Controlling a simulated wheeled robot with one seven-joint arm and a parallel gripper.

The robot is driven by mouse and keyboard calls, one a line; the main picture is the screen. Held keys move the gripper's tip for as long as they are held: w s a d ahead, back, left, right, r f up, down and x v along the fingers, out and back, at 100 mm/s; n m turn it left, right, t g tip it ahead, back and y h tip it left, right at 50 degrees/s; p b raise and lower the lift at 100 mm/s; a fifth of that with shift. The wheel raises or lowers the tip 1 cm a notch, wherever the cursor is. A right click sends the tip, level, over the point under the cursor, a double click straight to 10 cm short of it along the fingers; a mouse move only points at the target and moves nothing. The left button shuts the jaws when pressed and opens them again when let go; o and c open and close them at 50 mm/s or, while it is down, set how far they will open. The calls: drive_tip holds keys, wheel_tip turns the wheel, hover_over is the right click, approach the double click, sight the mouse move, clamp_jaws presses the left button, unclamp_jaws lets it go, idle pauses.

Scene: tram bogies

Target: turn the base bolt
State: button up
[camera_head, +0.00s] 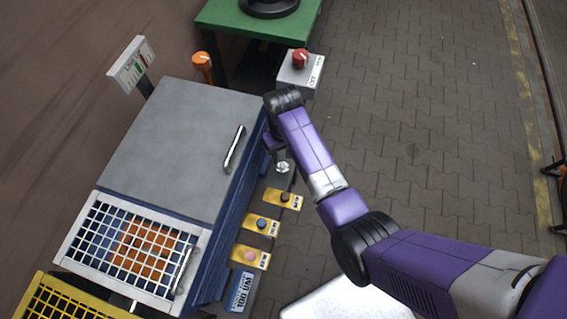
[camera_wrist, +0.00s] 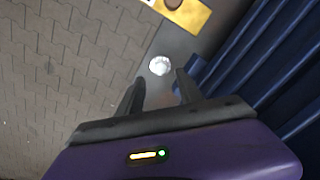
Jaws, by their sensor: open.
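The base bolt (camera_head: 282,167) is a small silvery head on a dark grey strip at the foot of the blue cabinet. In the wrist view the bolt (camera_wrist: 160,66) shows as a bright round head just past the fingertips. My gripper (camera_wrist: 158,82) is open, its two dark fingers apart, with the bolt ahead of the gap between them. No contact with the bolt shows. In the head view my gripper (camera_head: 272,143) is partly hidden by my wrist, beside the cabinet's right side and close to the bolt.
The blue cabinet (camera_head: 238,200) with a grey lid (camera_head: 178,145) stands left of my arm. Yellow plates with buttons (camera_head: 262,225) line its foot. A grey box with a red knob (camera_head: 300,60) and a green table (camera_head: 255,35) stand behind.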

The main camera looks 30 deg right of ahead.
sight(284, 165)
wheel_tip(284, 165, down, 8)
drive_tip(key=shift+r+b, duration=0.2)
drive_tip(key=shift+b, duration=0.15)
clamp_jaws()
